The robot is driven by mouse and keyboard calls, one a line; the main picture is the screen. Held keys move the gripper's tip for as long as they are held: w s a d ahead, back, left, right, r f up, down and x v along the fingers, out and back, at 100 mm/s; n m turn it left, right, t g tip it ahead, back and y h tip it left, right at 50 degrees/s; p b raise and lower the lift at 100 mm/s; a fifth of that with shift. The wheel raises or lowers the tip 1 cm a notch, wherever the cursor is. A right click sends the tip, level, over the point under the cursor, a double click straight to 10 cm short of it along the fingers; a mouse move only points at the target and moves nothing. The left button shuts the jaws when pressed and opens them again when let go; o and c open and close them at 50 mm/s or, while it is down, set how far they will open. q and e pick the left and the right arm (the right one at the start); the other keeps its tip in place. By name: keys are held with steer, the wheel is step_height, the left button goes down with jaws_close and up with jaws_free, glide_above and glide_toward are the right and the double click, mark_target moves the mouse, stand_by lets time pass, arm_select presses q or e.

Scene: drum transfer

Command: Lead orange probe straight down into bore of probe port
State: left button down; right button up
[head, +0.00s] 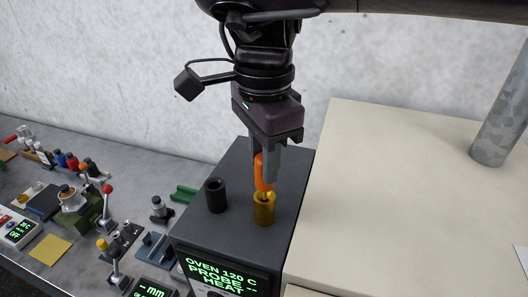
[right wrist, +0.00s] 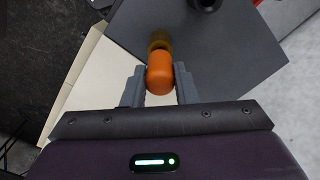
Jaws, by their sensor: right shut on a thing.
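The orange probe (head: 262,172) is held upright in my right gripper (head: 264,174), whose fingers close on its sides. In the right wrist view the probe's orange handle (right wrist: 160,74) sits between the two grey fingers of the right gripper (right wrist: 160,86). The brass-coloured probe port (head: 264,209) stands on top of the dark oven box (head: 238,232). The probe's lower end is at the mouth of the port; whether its tip is inside the bore I cannot tell. In the right wrist view the port (right wrist: 159,43) is partly hidden behind the handle. My left gripper is out of view.
A black cylinder (head: 216,195) stands on the oven left of the port. A cream block (head: 400,210) adjoins the oven on the right. The grey bench at left holds several fixtures, including a yellow pad (head: 50,249) and a green-black clamp (head: 80,208).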

steer(key=shift+f, duration=1.1)
stand_by(0.4)
steer(key=o, duration=1.6)
steer(key=shift+o, duration=0.2)
steer(key=shift+r, duration=3.75)
